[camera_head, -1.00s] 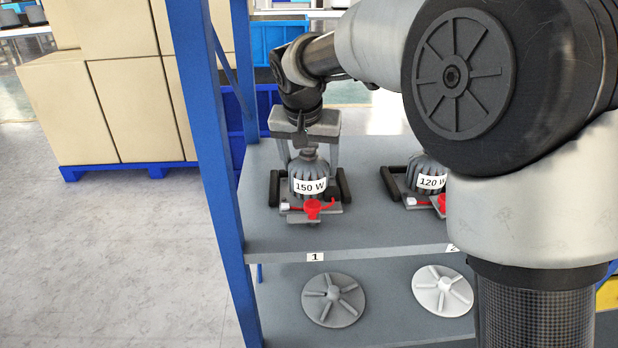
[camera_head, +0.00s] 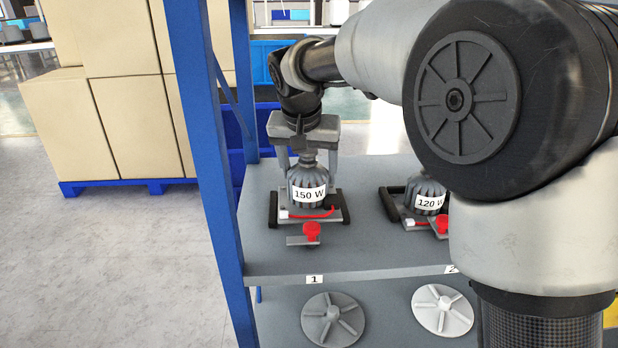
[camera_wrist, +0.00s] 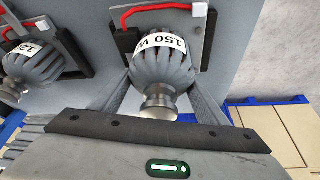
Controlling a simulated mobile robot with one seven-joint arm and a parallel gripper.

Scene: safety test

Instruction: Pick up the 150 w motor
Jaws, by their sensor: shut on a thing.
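The 150 W motor (camera_head: 307,195) is a dark grey ribbed body with a white label, on a plate with a red wire and a white connector. My gripper (camera_head: 308,168) is shut on it from above, with one finger on each side. The motor and its plate appear slightly raised above the upper shelf, between two black rails. The wrist view shows the motor (camera_wrist: 162,72) upside down between the fingers (camera_wrist: 160,98). A red knob (camera_head: 311,231) on a small grey piece stays on the shelf in front.
The 120 W motor (camera_head: 426,191) sits to the right on the upper shelf (camera_head: 370,252). A blue post (camera_head: 205,150) stands close on the left. Two fan-like discs, one grey (camera_head: 333,319) and one white (camera_head: 442,309), lie on the lower shelf. Boxes (camera_head: 75,130) stand behind left.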

